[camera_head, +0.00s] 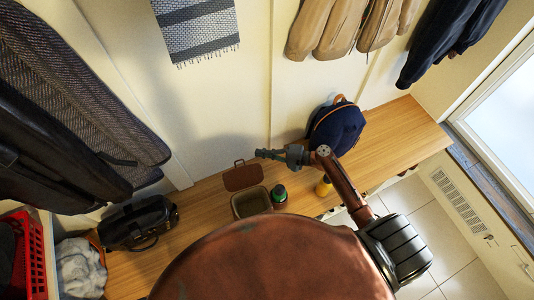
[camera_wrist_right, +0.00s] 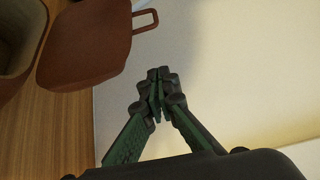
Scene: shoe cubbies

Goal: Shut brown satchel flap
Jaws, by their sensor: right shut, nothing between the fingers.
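The brown satchel stands on the wooden bench, its open-topped body (camera_head: 251,203) showing a paler inside. Its flap (camera_head: 243,177) is open, swung back from the opening toward the wall, with a small handle loop at its far edge. In the right wrist view the flap (camera_wrist_right: 85,42) is at the upper left, with part of the satchel body (camera_wrist_right: 14,35) beside it. My right gripper (camera_head: 261,153) is shut and empty, near the wall, just right of the flap's handle end. In the wrist view its fingertips (camera_wrist_right: 158,78) meet and are apart from the flap. My left gripper is out of view.
A dark green bottle (camera_head: 279,194) stands close right of the satchel. A black bag (camera_head: 139,222) sits to the left. The wooden bench (camera_head: 204,208) is bare between it and the satchel.

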